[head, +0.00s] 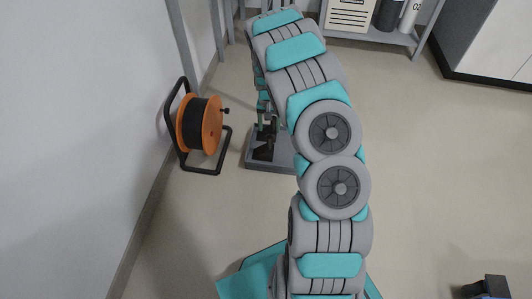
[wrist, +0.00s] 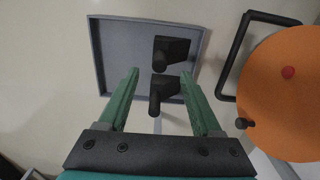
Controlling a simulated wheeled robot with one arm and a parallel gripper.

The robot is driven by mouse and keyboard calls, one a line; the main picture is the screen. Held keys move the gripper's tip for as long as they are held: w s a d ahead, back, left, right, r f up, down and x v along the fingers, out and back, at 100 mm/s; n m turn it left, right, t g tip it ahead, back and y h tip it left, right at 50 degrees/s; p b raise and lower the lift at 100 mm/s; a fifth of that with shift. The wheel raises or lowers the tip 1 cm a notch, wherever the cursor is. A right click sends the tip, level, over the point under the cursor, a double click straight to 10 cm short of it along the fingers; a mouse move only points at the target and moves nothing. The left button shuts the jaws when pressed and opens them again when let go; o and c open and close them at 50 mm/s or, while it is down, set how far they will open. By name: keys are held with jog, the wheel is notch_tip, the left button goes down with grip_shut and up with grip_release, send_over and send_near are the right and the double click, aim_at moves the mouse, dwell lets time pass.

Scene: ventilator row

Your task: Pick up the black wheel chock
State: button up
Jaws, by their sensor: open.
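Two dark block-like pieces, each with a short round stub, show in the wrist view. The farther black piece (wrist: 172,48) lies inside the grey tray (wrist: 112,50). The nearer black piece (wrist: 164,88) appears over the tray's near edge, between my fingers; I cannot tell its height. I cannot tell which is the black wheel chock. My gripper (wrist: 160,75) is open, its green fingers on either side of the nearer piece with gaps. In the head view, dark shapes (head: 263,152) show at the tray (head: 283,158), partly hidden by my arm.
An orange cable reel (head: 200,124) on a black frame stands left of the tray, close to my gripper's right in the wrist view (wrist: 285,90). A wall runs along the left. A grey shelf (head: 370,36) stands at the back.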

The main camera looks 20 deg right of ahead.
aim_at(270, 142)
jog(key=f, duration=0.1)
jog(key=w+f, duration=0.1)
jog(key=f, duration=0.1)
jog(key=shift+d+f, duration=0.15)
jog(key=shift+f, duration=0.05)
notch_tip(270, 142, down, 7)
jog(key=shift+s+d+f, duration=0.15)
jog(key=shift+f, duration=0.05)
grip_shut()
dwell(0.5)
dwell(0.9)
